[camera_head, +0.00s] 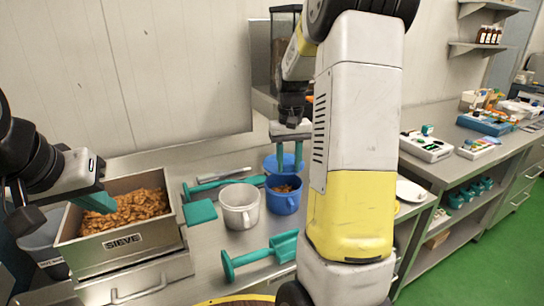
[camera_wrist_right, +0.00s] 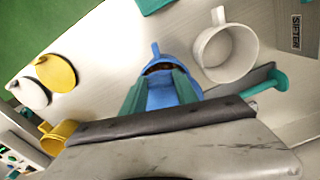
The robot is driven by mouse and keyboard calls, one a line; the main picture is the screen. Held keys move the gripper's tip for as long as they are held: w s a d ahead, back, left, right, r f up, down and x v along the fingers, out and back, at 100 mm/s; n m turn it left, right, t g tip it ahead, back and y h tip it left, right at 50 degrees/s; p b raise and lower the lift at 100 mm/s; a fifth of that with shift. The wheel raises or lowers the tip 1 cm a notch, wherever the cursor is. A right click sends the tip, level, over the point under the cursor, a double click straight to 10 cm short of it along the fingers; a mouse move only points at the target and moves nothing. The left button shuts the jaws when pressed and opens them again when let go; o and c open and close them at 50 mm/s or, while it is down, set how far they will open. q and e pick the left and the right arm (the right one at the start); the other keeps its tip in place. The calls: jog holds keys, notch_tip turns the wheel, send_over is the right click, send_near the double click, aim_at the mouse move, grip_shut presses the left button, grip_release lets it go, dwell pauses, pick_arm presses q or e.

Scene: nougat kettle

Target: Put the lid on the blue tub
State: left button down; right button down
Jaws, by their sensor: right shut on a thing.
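The blue tub (camera_head: 284,203) stands on the steel counter with brown contents showing at its top. It also shows in the right wrist view (camera_wrist_right: 156,51), where only its handle and far rim are clear. The blue lid (camera_head: 271,164) is in my right gripper (camera_head: 289,158), above and behind the tub in the head view. In the right wrist view the lid (camera_wrist_right: 165,94) is between the teal fingers and hides most of the tub. My left gripper (camera_head: 98,202) is at the sieve box, over brown pieces; its finger gap is unclear.
A white mug (camera_head: 239,208) stands close left of the tub. Teal tools (camera_head: 258,255) lie in front and to the left. The sieve box (camera_head: 150,250) is at left. The right wrist view shows a yellow mug (camera_wrist_right: 57,138), a yellow lid (camera_wrist_right: 56,73) and a white lid (camera_wrist_right: 29,94).

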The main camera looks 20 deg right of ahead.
aim_at(289, 172)
jog(key=shift+f, duration=2.65)
jog(key=shift+f, duration=0.55)
jog(key=shift+c, duration=1.9)
grip_release()
jog(key=shift+r, duration=3.55)
jog(key=s+a+r+t, duration=0.2)
jog(key=s+a+r, duration=0.1)
jog(key=s, duration=0.3)
jog(key=s+a+r+n+t+y, duration=0.1)
jog(key=s+a+r+t, duration=0.1)
jog(key=s+a, duration=0.4)
jog(key=s+a+r+n+t+y, duration=0.1)
jog(key=s+a+r, duration=0.3)
jog(key=s, duration=0.4)
jog(key=shift+a+r+t, duration=0.15)
jog(key=shift+r+t, duration=0.35)
jog(key=shift+t, duration=0.1)
